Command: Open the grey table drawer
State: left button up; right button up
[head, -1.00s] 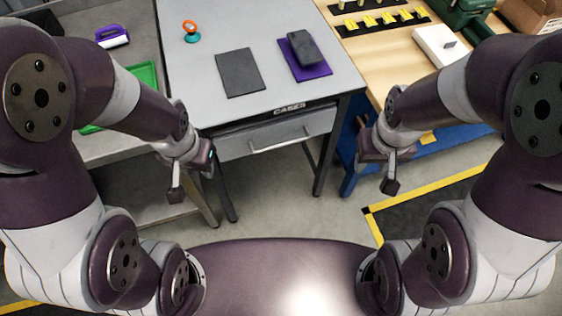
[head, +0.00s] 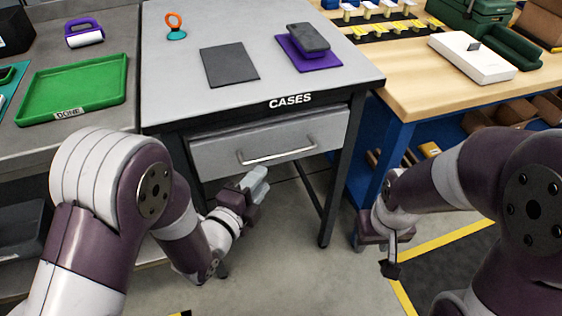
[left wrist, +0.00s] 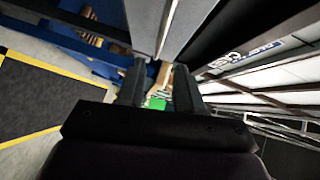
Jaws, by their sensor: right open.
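The grey table drawer (head: 225,153) sits shut under the grey table top, below the CASES label. Its silver bar handle (head: 277,156) runs across the front. My left gripper (head: 257,184) is just below and in front of the handle, apart from it in the head view. In the left wrist view its two fingers (left wrist: 159,88) stand apart with nothing held between them. A pale grey surface (left wrist: 150,25) lies just beyond the fingertips; I cannot tell which part of the table it is. My right gripper (head: 390,262) hangs open and empty, right of the table.
On the table stand a dark grey pad (head: 229,66), a dark device (head: 308,38) on a purple mat (head: 292,58) and an orange-teal item (head: 175,25). A green tray (head: 75,85) is left; a wooden workbench (head: 430,85) is right. Floor in front is clear.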

aim_at(281, 154)
pick_arm(q)
jog(key=b+x, duration=0.1)
jog(key=x, duration=1)
jog(key=shift+w+b, duration=0.1)
jog(key=shift+b, duration=0.3)
grip_shut()
